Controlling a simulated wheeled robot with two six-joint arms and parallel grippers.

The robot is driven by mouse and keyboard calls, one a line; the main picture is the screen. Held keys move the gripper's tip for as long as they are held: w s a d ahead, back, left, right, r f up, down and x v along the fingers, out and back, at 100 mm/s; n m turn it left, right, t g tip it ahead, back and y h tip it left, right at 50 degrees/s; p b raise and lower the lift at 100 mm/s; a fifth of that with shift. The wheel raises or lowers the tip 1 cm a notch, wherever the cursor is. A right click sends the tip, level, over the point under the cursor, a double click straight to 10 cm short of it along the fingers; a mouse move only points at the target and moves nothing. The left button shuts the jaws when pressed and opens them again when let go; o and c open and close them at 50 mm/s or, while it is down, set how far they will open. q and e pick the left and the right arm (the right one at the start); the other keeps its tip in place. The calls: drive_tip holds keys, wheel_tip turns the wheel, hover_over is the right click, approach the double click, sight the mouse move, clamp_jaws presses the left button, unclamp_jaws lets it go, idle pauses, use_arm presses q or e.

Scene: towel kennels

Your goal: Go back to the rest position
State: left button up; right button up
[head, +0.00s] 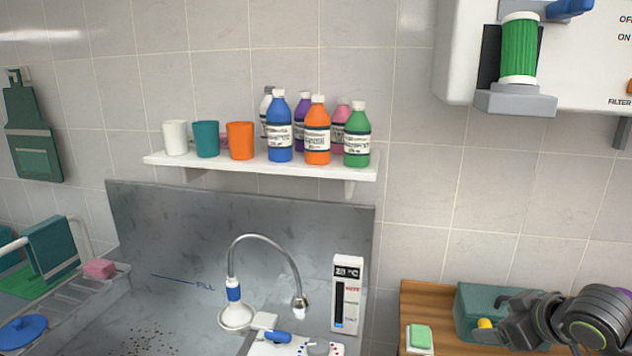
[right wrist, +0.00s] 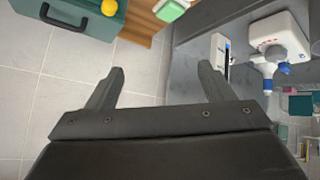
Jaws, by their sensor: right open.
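My right gripper (head: 492,333) shows at the lower right of the head view, in front of a green box on a wooden surface. In the right wrist view its two fingers (right wrist: 160,90) are spread apart with nothing between them. Wall tiles and the edge of the wooden surface show past the fingers. My left gripper is in neither view.
The green box (head: 470,301) and a green-and-white block (head: 419,339) sit on the wooden surface (head: 428,293). A metal sink (head: 180,240) with a curved tap (head: 262,238) is to the left. A wall shelf (head: 205,162) holds cups and several bottles.

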drive_tip(key=s+a+f, duration=0.1)
drive_tip(key=s+f, duration=0.3)
drive_tip(key=f, duration=0.1)
drive_tip(key=s+a+f+m+g, duration=0.1)
drive_tip(key=s+a+f, duration=0.1)
drive_tip(key=f, duration=0.4)
drive_tip(key=s+a+f+g, duration=0.1)
drive_tip(key=s+f, duration=0.4)
drive_tip(key=shift+s+a+f+m+h, duration=0.25)
drive_tip(key=shift+s+m+h, duration=0.1)
drive_tip(key=shift+m+h, duration=0.05)
drive_tip(key=s+a+f+m+g+h, duration=0.1)
drive_tip(key=s+f+m+g, duration=0.15)
drive_tip(key=s, duration=0.55)
drive_tip(key=s+a+f+m+g+h, duration=0.15)
drive_tip(key=s+f, duration=0.25)
drive_tip(key=s, duration=0.4)
wheel_tip(320, 180, down, 32)
drive_tip(key=d+b, duration=0.1)
drive_tip(key=b, duration=0.5)
drive_tip(key=s+f+g+y+b, duration=0.1)
drive_tip(key=s+f+b, duration=0.3)
drive_tip(key=s+f, duration=1.1)
wheel_tip(320, 180, down, 4)
drive_tip(key=shift+s+a+r+n+g, duration=0.1)
drive_tip(key=shift+s+a+n+g, duration=0.2)
drive_tip(key=shift+a+g, duration=0.15)
